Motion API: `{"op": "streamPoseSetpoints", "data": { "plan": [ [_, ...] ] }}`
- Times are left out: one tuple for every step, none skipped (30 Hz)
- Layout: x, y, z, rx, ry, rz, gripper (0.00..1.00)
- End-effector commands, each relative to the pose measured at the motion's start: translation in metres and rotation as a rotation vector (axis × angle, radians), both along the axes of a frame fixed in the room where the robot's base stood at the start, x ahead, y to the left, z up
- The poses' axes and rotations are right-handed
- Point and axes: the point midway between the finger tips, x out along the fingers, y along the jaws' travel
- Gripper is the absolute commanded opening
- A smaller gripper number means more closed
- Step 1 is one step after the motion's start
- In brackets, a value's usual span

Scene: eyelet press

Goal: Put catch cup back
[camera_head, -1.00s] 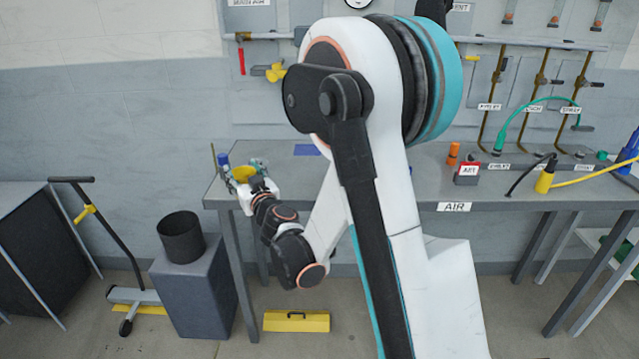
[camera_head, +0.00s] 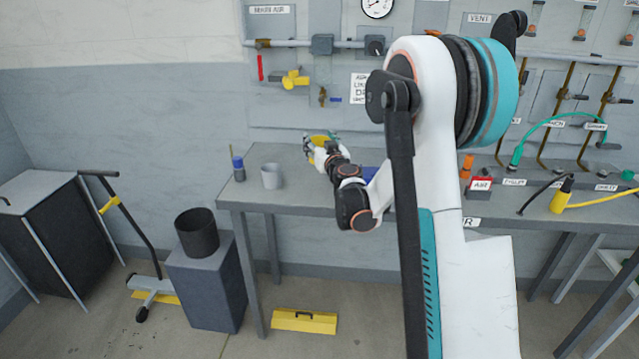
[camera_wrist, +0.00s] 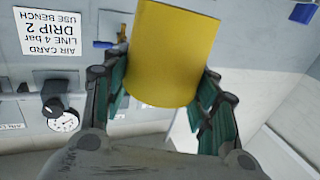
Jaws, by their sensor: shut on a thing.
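My gripper (camera_head: 320,148) is shut on a yellow cup (camera_head: 322,138), which I take to be the catch cup. The cup is apart from this fitting.
A grey cup (camera_head: 271,176) and a blue-topped bottle (camera_head: 238,168) stand on the bench's left end. A printed card (camera_head: 361,88) hangs on the panel; the wrist view shows it upside down (camera_wrist: 52,35). A yellow valve (camera_head: 295,80) is at the upper left. A dark bin (camera_head: 197,234) stands on a grey block.

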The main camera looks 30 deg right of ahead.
Motion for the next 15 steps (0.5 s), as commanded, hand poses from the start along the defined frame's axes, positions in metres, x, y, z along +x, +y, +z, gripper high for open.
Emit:
{"op": "streamPoseSetpoints", "data": {
  "plan": [
    [0.0, 0.0, -0.018, 0.0, 0.0, 0.0, 0.36],
    [0.0, 0.0, -0.025, 0.0, 0.0, 0.0, 0.36],
    [0.0, 0.0, -0.035, 0.0, 0.0, 0.0, 0.36],
    [0.0, 0.0, -0.041, 0.0, 0.0, 0.0, 0.36],
    [0.0, 0.0, -0.048, 0.0, 0.0, 0.0, 0.36],
    [0.0, 0.0, -0.056, 0.0, 0.0, 0.0, 0.36],
    [0.0, 0.0, -0.061, 0.0, 0.0, 0.0, 0.36],
    [0.0, 0.0, -0.065, 0.0, 0.0, 0.0, 0.36],
    [0.0, 0.0, -0.07, 0.0, 0.0, 0.0, 0.36],
    [0.0, 0.0, -0.073, 0.0, 0.0, 0.0, 0.36],
    [0.0, 0.0, -0.075, 0.0, 0.0, 0.0, 0.36],
    [0.0, 0.0, -0.077, 0.0, 0.0, 0.0, 0.36],
    [0.0, 0.0, -0.079, 0.0, 0.0, 0.0, 0.36],
    [0.0, 0.0, -0.08, 0.0, 0.0, 0.0, 0.36],
    [0.0, 0.0, -0.081, 0.0, 0.0, 0.0, 0.36]
  ]
}}
